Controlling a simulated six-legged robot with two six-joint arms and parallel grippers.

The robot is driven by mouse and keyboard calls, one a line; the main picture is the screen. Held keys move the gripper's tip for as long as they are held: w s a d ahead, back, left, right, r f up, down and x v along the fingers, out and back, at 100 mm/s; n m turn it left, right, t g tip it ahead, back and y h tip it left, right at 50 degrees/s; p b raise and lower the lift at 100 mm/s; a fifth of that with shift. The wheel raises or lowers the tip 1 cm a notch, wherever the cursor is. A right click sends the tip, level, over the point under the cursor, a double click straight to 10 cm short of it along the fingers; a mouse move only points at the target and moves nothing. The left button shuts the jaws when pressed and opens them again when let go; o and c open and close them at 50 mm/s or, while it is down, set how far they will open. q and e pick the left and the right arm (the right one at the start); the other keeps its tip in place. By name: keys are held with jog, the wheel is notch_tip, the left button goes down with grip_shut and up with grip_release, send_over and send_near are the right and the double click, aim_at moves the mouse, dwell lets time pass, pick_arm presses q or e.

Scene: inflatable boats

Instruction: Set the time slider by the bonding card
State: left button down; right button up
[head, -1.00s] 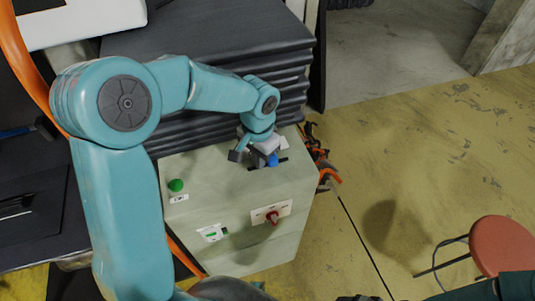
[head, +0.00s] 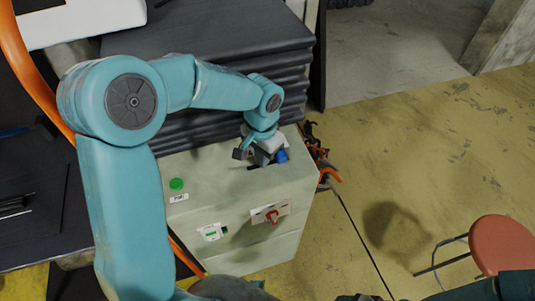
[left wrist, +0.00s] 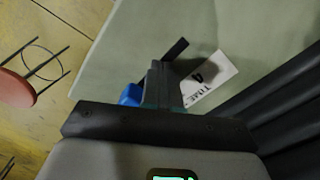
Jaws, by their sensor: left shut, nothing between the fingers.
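The time slider's blue knob (head: 282,156) stands at the right end of what shows of a dark slot on top of a pale green cabinet (head: 225,205). My left gripper (head: 262,158) is shut, just left of the knob and close against it; I cannot tell if they touch. In the left wrist view the blue knob (left wrist: 131,95) is beside the shut fingers (left wrist: 164,85). A white label (left wrist: 210,79) there reads TIME, with a larger character like a 4. I cannot identify the bonding card. Something dark at the bottom edge may be my right gripper (head: 357,297).
The cabinet has a green button (head: 176,184), a red rotary switch (head: 272,216) and a white plate with green marks (head: 212,232). Folded dark material (head: 215,45) is stacked behind. Orange-handled clamps (head: 325,170) hang at right. A red stool (head: 502,245) stands on open yellow floor.

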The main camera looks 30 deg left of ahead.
pick_arm(q)
notch_tip(320, 180, up, 8)
jog(key=p, duration=0.6)
jog(key=shift+s, duration=0.1)
dwell(0.4)
